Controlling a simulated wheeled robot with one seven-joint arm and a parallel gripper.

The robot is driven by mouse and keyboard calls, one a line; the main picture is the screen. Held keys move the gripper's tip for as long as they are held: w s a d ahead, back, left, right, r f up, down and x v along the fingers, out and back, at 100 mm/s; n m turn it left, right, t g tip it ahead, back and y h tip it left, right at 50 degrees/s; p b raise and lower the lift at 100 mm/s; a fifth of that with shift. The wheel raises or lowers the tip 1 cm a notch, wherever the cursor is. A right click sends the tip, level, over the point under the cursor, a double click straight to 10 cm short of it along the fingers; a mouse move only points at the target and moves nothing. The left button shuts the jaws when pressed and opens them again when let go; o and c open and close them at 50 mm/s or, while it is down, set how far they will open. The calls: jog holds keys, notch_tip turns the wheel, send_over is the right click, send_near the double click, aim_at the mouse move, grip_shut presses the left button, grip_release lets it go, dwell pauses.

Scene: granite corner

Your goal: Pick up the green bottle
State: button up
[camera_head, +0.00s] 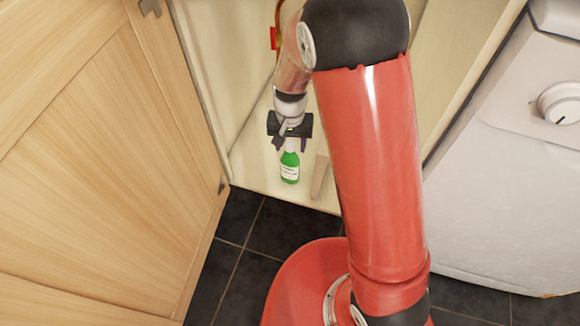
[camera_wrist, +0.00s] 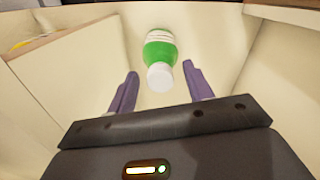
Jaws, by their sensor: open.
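The green bottle (camera_head: 290,167) with a white cap and a white label stands upright on the cabinet floor near its front edge. In the wrist view the bottle (camera_wrist: 161,49) shows white cap toward me, a little beyond and between my fingertips. My gripper (camera_head: 290,143) is above and behind the bottle in the head view. In the wrist view my gripper (camera_wrist: 162,78) has its two purple fingers spread apart with nothing between them but the space in front of the cap. I cannot tell whether a finger touches the bottle.
The cabinet floor (camera_head: 257,168) is pale, with side walls close on both sides. A wooden piece (camera_head: 320,177) stands right of the bottle. An open wooden door (camera_head: 90,150) is at left, a white appliance (camera_head: 510,180) at right. Dark tiles (camera_head: 240,260) lie in front.

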aim_at(289, 161)
notch_tip(289, 161, down, 3)
jog(key=shift+r, duration=0.15)
jog(key=shift+c, duration=0.3)
grip_shut()
jog(key=shift+r, duration=0.1)
